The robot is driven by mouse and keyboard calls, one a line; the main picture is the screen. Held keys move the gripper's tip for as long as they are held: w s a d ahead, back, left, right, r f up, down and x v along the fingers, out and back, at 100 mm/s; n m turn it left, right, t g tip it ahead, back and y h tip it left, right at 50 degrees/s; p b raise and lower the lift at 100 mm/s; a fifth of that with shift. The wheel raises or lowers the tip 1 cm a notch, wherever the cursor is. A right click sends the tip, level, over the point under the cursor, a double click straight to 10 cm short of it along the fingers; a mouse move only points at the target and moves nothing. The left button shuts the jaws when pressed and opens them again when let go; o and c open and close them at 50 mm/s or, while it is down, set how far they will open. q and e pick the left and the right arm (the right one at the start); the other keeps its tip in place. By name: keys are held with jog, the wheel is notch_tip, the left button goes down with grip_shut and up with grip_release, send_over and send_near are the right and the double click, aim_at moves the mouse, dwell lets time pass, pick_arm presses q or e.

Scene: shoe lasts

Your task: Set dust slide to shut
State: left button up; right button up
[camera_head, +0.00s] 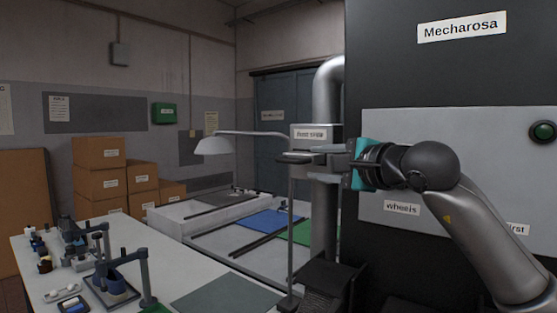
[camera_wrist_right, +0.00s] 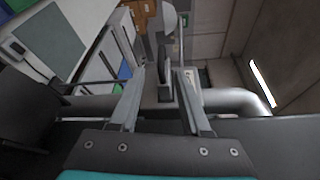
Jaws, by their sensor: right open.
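In the head view, a small grey plate labelled for the dust slide (camera_head: 310,133) stands at the vertical metal pipe (camera_head: 326,220), left of the dark machine. My right gripper (camera_head: 288,158) reaches in from the right just below the plate, its fingers pointing left. In the right wrist view, the two fingers of my right gripper (camera_wrist_right: 160,72) are apart. A dark grey upright tab (camera_wrist_right: 165,82) shows between them, and I see a gap to the fingers. The pipe (camera_wrist_right: 245,100) runs behind the fingers. How far the slide is pushed in cannot be told. My left gripper is not in view.
The dark machine (camera_head: 450,78) with a grey panel and green button fills the right. A lamp (camera_head: 213,146) reaches left, its thin pole near my gripper. A white worktable (camera_head: 150,292) holds small fixtures at the lower left. Cardboard boxes (camera_head: 98,183) stand at the back left.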

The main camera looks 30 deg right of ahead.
aim_at(283, 162)
jog(key=w+p, duration=0.2)
jog(key=w, duration=0.2)
jog(key=w+p, duration=0.2)
jog(key=w, duration=0.3)
jog(key=w+p, duration=0.2)
jog(key=w, duration=0.2)
jog(key=shift+w+f+p, duration=0.3)
jog(key=shift+w+f, duration=0.05)
jog(key=shift+f, duration=0.05)
jog(key=shift+w+f+h, duration=0.15)
jog(key=shift+w+h, duration=0.15)
jog(key=shift+w, duration=0.35)
jog(key=shift+c, duration=0.3)
jog(key=shift+f, duration=0.1)
grip_shut()
